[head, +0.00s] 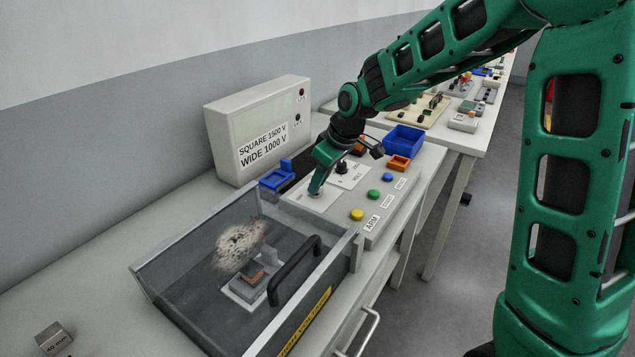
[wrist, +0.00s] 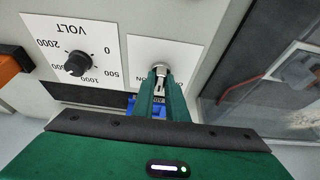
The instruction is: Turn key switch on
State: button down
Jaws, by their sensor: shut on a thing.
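The key switch (wrist: 160,70) is a round metal part on a white label plate marked ON, seen in the wrist view. My gripper (wrist: 161,88) has its fingers closed on the key in it. The fingers hide most of the key and part of the label, so its exact angle is hard to tell. In the head view my gripper (head: 316,190) points down onto the grey control panel (head: 345,225), and the key is hidden there.
A black VOLT knob (wrist: 77,64) sits beside the switch. Yellow, green and blue buttons (head: 373,194) line the panel's front. A clear-lidded test box (head: 150,270) with a black handle stands close by. A display box (head: 250,130) and blue bin (head: 404,139) stand behind.

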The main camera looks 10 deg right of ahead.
jog(key=m, duration=0.2)
jog(key=m+t+h, duration=0.1)
jog(key=m, duration=0.1)
jog(key=shift+a+r+m, duration=0.15)
jog(key=shift+a+m, duration=0.05)
jog(key=shift+m, duration=0.1)
jog(key=m+h, duration=0.2)
jog(key=m, duration=0.2)
jog(key=shift+w+a, duration=0.1)
jog(key=shift+m, duration=0.3)
jog(key=c, duration=1.8)
grip_release()
jog(key=shift+o, duration=0.2)
jog(key=v, duration=1)
jog(key=shift+s+r, duration=0.2)
jog(key=shift+s, duration=0.1)
